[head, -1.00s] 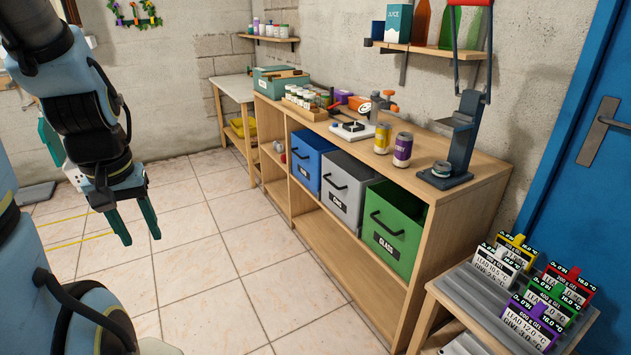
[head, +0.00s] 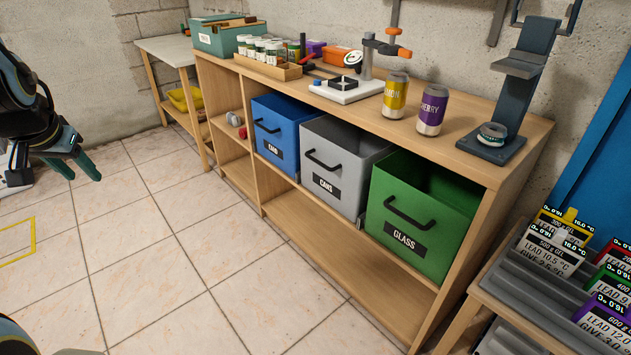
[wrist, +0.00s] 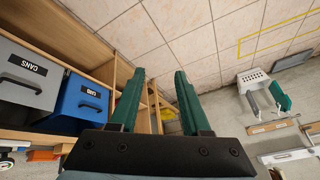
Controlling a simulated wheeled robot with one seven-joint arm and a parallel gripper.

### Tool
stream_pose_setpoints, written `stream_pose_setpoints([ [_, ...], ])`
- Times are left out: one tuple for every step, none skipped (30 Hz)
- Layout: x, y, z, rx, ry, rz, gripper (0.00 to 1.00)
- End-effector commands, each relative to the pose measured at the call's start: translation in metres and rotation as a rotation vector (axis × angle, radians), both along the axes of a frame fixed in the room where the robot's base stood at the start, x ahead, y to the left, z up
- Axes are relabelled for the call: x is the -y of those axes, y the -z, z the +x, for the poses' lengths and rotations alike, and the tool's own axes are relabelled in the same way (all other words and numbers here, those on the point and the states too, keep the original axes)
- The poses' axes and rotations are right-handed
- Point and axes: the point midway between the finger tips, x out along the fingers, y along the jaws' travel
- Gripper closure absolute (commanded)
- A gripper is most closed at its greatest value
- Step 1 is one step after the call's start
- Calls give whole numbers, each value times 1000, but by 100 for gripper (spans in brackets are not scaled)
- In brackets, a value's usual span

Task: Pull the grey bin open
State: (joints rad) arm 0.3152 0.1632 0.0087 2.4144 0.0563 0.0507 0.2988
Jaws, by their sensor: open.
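The grey bin (head: 338,169), labelled CANS with a black handle on its front, sits in the shelf between the blue bin (head: 280,135) and the green bin (head: 415,213). Its front is about level with its neighbours, and its open top shows below the counter. It also shows at the left of the wrist view (wrist: 25,82), beside the blue bin. My gripper (head: 82,178) is at the left of the head view, over the floor and well apart from the bins. Its two green fingers are spread and empty, as the wrist view also shows (wrist: 158,78).
Cans (head: 413,106), jars and a can crusher (head: 510,100) stand on the wooden counter. A side table (head: 500,290) with labelled gel packs stands at the lower right, beside a blue door. The tiled floor (head: 200,240) before the shelf is clear.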

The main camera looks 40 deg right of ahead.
Motion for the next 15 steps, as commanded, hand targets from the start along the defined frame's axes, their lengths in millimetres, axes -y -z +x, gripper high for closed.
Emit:
stream_pose_setpoints([
  [20, 35, 12, 53, 75, 5, 53],
  [32, 42, 20, 89, 120, 10, 53],
  [48, 53, 29, 137, 180, 16, 53],
  [60, 60, 35, 173, 224, 20, 53],
  [73, 68, 41, 209, 267, 23, 53],
  [90, 77, 48, 260, 324, 28, 53],
  [103, 85, 53, 297, 365, 32, 53],
  [116, 91, 57, 336, 408, 35, 53],
  [134, 101, 62, 385, 463, 40, 53],
  [148, 108, 65, 425, 503, 43, 53],
  [162, 115, 67, 465, 543, 46, 53],
  [180, 123, 70, 517, 595, 50, 53],
  [194, 130, 71, 558, 633, 53, 53],
  [208, 137, 71, 598, 672, 56, 53],
  [227, 145, 71, 654, 720, 58, 53],
])
